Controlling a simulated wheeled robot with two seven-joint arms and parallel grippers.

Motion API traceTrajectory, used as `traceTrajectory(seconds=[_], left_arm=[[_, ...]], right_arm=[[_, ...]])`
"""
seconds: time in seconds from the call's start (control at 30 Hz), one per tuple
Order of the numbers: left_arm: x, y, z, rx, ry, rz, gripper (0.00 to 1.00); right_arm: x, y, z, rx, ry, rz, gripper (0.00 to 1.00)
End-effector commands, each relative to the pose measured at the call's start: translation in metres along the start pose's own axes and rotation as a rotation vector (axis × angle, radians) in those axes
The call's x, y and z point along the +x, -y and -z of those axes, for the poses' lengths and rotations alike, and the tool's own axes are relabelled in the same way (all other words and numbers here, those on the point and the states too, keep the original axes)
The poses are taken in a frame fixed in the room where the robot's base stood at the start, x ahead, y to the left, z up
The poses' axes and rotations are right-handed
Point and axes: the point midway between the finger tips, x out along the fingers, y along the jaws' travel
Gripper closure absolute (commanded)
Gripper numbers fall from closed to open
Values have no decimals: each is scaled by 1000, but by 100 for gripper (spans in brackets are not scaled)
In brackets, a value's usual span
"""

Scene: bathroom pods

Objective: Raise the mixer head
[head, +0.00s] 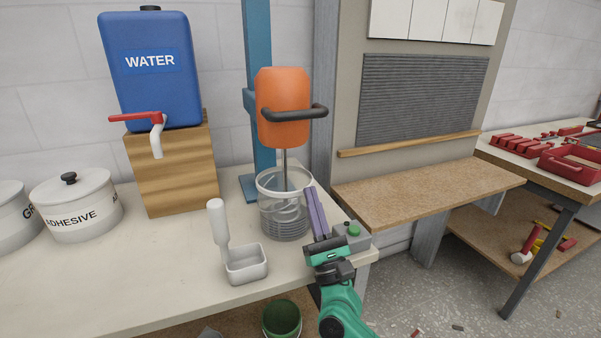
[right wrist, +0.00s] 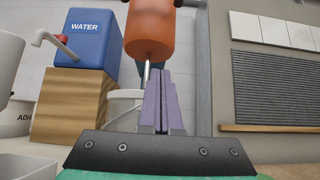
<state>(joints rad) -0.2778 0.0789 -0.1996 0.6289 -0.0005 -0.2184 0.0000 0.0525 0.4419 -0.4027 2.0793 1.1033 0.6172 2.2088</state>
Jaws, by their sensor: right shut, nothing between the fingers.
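The orange mixer head (head: 284,112) is on a blue upright post (head: 258,50) and has a black handle (head: 292,113) across its front. Its shaft and whisk (head: 288,200) hang down inside a clear bucket (head: 268,182). My right gripper (head: 316,200) has purple fingers, shut and empty, beside the right side of the bucket and below the handle. In the right wrist view the shut fingers (right wrist: 162,100) point up toward the underside of the mixer head (right wrist: 150,32), apart from it. My left gripper is not in view.
A small grey box with a green button (head: 354,231) sits by my right gripper. A scoop (head: 245,262) lies at the bench front. A blue water tank (head: 150,75) on a wooden block and an adhesive pot (head: 76,205) stand left. A brown shelf (head: 430,192) is right.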

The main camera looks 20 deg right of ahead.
Motion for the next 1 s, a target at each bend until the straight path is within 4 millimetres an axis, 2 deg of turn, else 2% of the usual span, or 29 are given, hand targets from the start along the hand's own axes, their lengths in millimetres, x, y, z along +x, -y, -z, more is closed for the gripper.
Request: traceTrajectory(seconds=[0.1,0.2,0.4,0.6,0.87,1.0], left_arm=[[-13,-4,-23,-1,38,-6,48],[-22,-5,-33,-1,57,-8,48],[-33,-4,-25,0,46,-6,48],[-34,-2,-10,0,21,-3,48],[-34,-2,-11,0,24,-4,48],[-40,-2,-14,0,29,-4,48]], right_arm=[[25,0,-4,0,3,2,100],[48,0,-5,-3,4,1,100],[82,0,-2,-4,1,1,100],[92,0,0,-4,-2,0,100],[91,0,0,-4,-1,0,100],[97,0,-6,-4,-1,0,100]])
